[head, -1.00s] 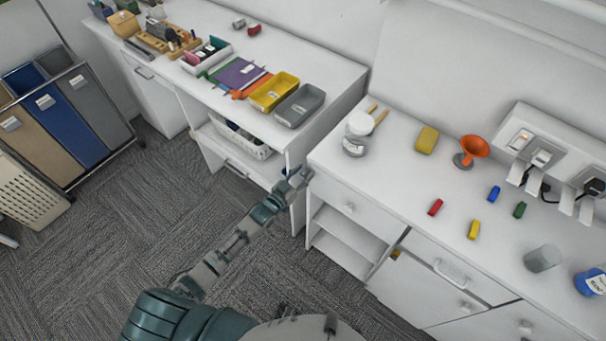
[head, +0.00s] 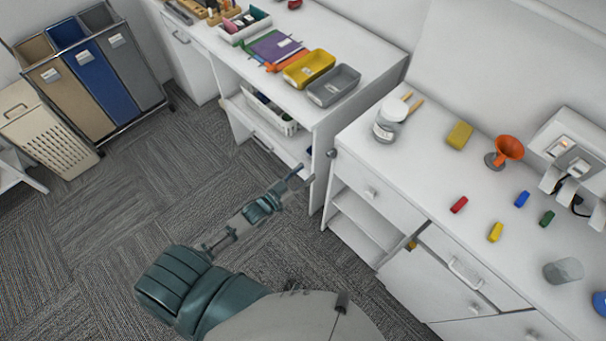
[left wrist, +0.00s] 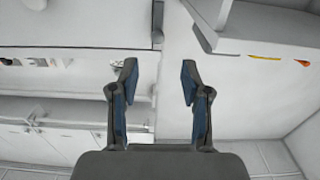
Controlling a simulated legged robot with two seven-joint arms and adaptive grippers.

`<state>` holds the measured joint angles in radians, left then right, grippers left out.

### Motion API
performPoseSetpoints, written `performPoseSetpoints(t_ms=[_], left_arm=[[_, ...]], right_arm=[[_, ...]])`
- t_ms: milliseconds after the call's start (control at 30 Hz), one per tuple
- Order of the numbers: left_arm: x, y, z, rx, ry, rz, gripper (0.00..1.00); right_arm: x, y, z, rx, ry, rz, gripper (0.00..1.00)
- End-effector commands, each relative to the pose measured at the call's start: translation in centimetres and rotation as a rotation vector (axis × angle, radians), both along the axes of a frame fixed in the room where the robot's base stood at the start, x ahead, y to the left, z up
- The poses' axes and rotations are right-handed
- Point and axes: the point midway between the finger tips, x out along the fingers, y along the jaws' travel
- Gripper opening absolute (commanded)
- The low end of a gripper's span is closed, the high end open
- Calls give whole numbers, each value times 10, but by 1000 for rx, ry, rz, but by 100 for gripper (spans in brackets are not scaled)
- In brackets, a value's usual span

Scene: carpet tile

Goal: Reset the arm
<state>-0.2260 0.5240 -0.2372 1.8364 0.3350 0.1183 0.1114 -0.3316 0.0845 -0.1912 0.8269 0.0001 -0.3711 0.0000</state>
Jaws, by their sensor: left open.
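My left gripper (head: 300,174) is at the end of my left arm, which reaches up and right from the bottom of the head view. It is over the carpet, in front of the gap between the two white counters. In the left wrist view its two fingers (left wrist: 160,82) stand apart with nothing between them. White cabinet faces lie beyond the fingers. My right gripper does not show.
The left counter holds a yellow tray (head: 309,68) and a grey tray (head: 333,86). A laundry sorter (head: 85,75) stands at left. Carpet is clear.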

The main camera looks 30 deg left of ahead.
Motion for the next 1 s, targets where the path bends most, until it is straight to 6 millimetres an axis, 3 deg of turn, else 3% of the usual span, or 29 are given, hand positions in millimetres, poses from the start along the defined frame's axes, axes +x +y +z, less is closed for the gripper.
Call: performPoseSetpoints(t_ms=[567, 667, 767, 867, 1000], left_arm=[[-2, 1, 0, 0, 0, 0, 47], [-3, 3, -11, 8, 22, 11, 47], [-7, 12, -49, 37, 99, 43, 47], [-21, 24, -116, 87, 240, 94, 47], [-68, 38, -224, 170, 491, 155, 47]], right_arm=[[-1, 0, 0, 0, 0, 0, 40], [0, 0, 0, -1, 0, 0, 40], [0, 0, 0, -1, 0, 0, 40], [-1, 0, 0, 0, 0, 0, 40], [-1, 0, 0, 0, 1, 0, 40]])
